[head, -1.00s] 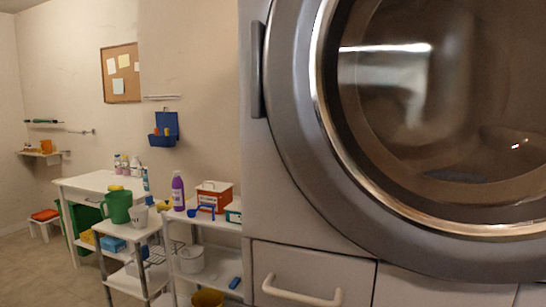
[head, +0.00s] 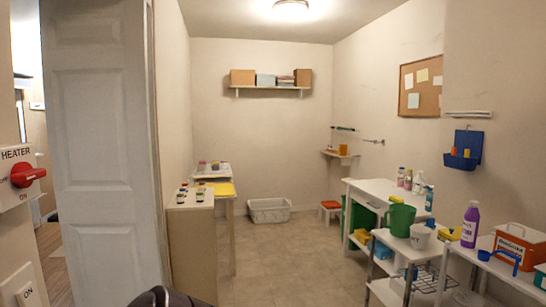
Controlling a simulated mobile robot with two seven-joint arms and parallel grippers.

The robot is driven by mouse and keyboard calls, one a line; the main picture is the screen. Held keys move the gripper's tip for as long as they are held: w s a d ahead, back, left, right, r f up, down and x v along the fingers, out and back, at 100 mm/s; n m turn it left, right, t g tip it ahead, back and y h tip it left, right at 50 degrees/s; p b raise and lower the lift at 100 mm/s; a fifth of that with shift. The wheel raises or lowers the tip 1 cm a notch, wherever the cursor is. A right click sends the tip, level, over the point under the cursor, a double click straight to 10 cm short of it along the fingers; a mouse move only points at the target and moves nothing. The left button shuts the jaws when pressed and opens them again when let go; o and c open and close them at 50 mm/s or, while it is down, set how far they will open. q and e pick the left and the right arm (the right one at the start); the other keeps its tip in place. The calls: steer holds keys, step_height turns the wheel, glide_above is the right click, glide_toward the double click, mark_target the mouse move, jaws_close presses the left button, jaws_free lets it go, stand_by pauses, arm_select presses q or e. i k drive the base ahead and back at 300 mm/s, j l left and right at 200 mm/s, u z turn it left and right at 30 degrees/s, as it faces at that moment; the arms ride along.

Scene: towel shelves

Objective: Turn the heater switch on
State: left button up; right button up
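The heater switch (head: 27,174) is a red rotary knob on a white plate marked HEATER (head: 14,155), at the far left edge of the head view. The knob's handle sticks out to the right. An ON mark is printed below the knob, and the lettering on its left is cut off by the frame edge. Neither of my grippers can be made out. A dark rounded shape shows at the bottom edge, too cropped to identify.
A white panelled door (head: 100,150) stands just right of the switch, beside an opening. A narrow cabinet (head: 192,245) with bottles is beyond it. A white basket (head: 269,210) sits on the floor at the back. Cluttered white carts (head: 400,245) line the right. The middle floor is clear.

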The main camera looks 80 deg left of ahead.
mark_target(23, 175)
steer(key=u, duration=3.8)
steer(key=i+j, duration=0.05)
